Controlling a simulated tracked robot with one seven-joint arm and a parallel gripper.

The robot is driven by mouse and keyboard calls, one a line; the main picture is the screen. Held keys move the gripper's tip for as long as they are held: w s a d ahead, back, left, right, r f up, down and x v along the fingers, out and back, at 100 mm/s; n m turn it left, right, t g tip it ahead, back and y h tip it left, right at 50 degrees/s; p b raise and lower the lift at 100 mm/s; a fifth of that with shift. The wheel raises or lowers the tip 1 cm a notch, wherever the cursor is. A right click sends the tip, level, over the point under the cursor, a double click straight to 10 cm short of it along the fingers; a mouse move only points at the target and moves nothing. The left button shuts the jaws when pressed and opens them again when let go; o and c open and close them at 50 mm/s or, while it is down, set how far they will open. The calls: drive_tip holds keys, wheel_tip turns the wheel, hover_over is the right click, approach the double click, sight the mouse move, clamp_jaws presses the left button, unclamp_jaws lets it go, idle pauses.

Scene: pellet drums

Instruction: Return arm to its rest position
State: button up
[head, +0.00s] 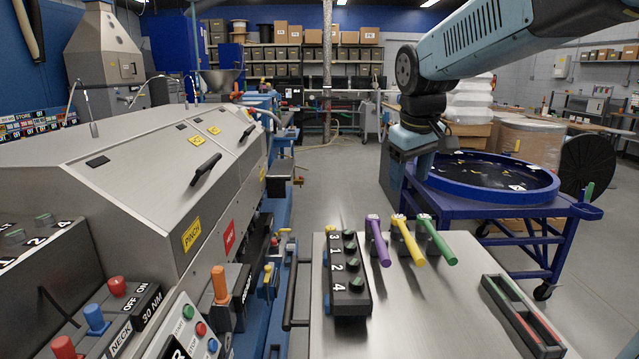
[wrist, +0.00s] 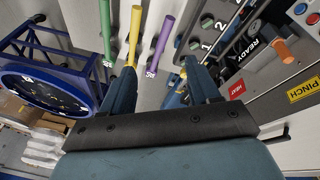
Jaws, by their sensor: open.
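My arm reaches in from the top right of the head view and bends down at the wrist. My gripper (head: 408,172) hangs there behind the levers and left of the blue round table. In the wrist view my gripper (wrist: 160,78) has its two fingers wide apart with nothing held between them. The purple lever (head: 378,241), yellow lever (head: 409,240) and green lever (head: 437,240) stand on the steel console top. In the wrist view the yellow lever (wrist: 133,36) and purple lever (wrist: 160,40) appear beyond the fingertips; any contact cannot be told.
A numbered button box (head: 346,272) and a slotted slider panel (head: 523,315) sit on the console (head: 450,310). The steel machine (head: 150,180) with labelled knobs fills the left. The blue round table (head: 485,180) stands right. Open floor (head: 330,190) lies between.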

drive_tip(key=s+d+f+m+t, duration=0.1)
drive_tip(key=s+d+f+m, duration=0.1)
drive_tip(key=s, duration=0.7)
drive_tip(key=s+d+f+m+t, duration=0.1)
drive_tip(key=s+d+f+m, duration=0.2)
drive_tip(key=s, duration=0.6)
drive_tip(key=shift+s+d+y, duration=0.3)
drive_tip(key=shift+s, duration=0.05)
drive_tip(key=shift+f, duration=0.1)
